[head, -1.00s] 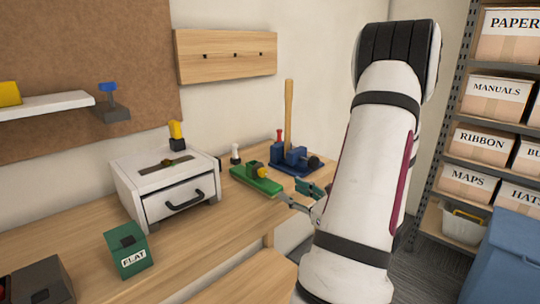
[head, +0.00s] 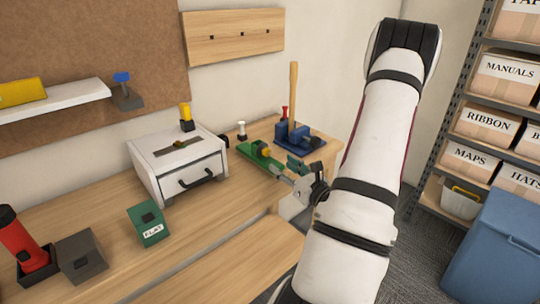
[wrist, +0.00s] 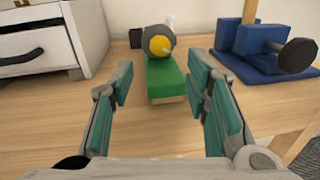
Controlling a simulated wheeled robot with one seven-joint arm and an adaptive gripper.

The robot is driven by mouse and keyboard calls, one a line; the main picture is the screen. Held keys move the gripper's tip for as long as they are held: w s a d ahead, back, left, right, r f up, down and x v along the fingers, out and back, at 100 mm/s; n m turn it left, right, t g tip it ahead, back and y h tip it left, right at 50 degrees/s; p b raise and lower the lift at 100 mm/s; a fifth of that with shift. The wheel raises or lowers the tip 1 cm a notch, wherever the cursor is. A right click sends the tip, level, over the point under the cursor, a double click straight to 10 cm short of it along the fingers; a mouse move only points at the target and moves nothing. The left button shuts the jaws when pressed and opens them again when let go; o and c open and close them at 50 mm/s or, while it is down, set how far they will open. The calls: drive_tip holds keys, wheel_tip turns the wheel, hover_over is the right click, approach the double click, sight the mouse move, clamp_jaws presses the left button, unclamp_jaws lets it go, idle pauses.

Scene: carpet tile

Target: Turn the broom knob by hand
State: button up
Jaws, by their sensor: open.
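A blue stand (head: 312,148) at the back right of the bench holds an upright wooden pole (head: 293,92), which looks like a broom handle. A black knob (head: 316,142) sticks out of the stand's right side; it shows larger in the wrist view (wrist: 298,55). My gripper (head: 294,170) is open and empty, with teal finger pads. In the wrist view, the space between its fingers (wrist: 163,82) faces a green block with a yellow-centred round part (wrist: 160,46). The black knob lies beyond and right of the right finger, apart from it.
A white drawer box (head: 180,165) stands left of the green block. A small white-topped post (head: 242,132) and a red-topped one (head: 284,113) stand behind. A green FLAT box (head: 149,222) and red torch (head: 20,245) are further left. Bare bench lies in front.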

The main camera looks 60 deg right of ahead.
sight(268, 154)
drive_tip(key=x, duration=0.8)
clamp_jaws()
